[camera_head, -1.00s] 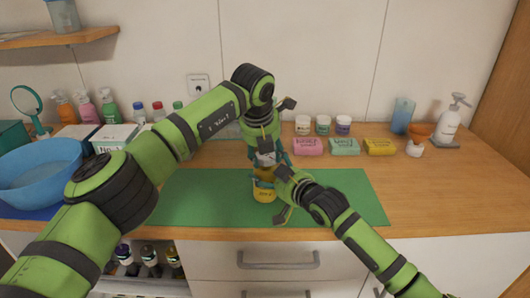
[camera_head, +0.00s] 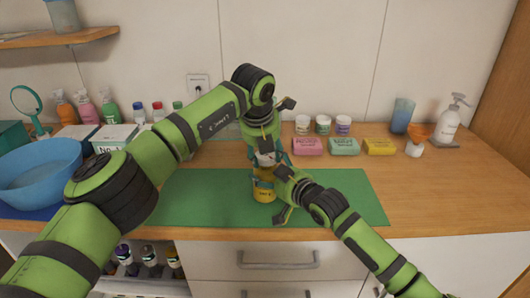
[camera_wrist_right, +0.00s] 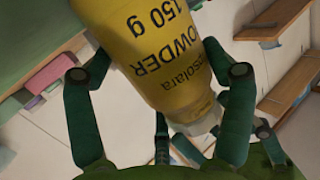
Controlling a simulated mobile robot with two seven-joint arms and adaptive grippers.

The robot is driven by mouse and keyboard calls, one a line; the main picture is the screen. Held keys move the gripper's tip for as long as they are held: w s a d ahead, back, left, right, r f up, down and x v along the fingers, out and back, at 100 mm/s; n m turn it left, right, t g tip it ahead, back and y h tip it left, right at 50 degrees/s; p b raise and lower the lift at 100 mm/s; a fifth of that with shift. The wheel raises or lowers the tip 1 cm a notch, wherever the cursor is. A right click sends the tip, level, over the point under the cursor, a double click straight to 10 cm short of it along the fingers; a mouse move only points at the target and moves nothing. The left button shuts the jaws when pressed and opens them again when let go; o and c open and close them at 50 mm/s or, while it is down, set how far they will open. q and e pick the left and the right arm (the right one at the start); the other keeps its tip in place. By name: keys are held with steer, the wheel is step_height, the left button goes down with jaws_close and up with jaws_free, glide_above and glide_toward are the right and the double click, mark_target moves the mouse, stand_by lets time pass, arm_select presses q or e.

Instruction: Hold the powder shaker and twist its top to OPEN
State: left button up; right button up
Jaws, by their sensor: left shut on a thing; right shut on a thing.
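The yellow powder shaker (camera_head: 264,194) stands upright on the green mat (camera_head: 200,196). My left gripper (camera_head: 265,160) comes down from above and is shut on its top, which is mostly hidden in the head view. My right gripper (camera_head: 278,184) comes in from the right and is shut on the shaker. In the right wrist view the yellow body (camera_wrist_right: 165,60) with dark "POWDER" and "150 g" lettering lies between the green fingers of the right gripper (camera_wrist_right: 160,90). A pale end of the shaker (camera_wrist_right: 200,124) shows there. I cannot tell how far its top is turned.
A blue basin (camera_head: 38,172) stands at the left, near several pump bottles. Pink (camera_head: 307,147), green (camera_head: 344,147) and yellow (camera_head: 379,147) soap packs lie behind the mat, with small jars behind. A white pump bottle (camera_head: 447,124) stands at the right. The right counter is mostly clear.

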arm_select(q)
steer(key=shift+w+a+f, duration=0.1)
steer(key=shift+a+f, duration=0.3)
steer(key=shift+f, duration=0.05)
stand_by(0.3)
steer(key=o, duration=1.2)
steer(key=shift+o, duration=0.2)
steer(key=shift+w+d, duration=0.15)
steer(key=shift+r, duration=0.1)
steer(key=shift+d+r, duration=0.15)
steer(key=shift+d, duration=0.05)
steer(key=shift+r, duration=0.25)
steer(key=v, duration=0.7)
steer(key=shift+s+r, duration=0.15)
steer(key=shift+s, duration=0.2)
steer(key=shift+a, duration=0.1)
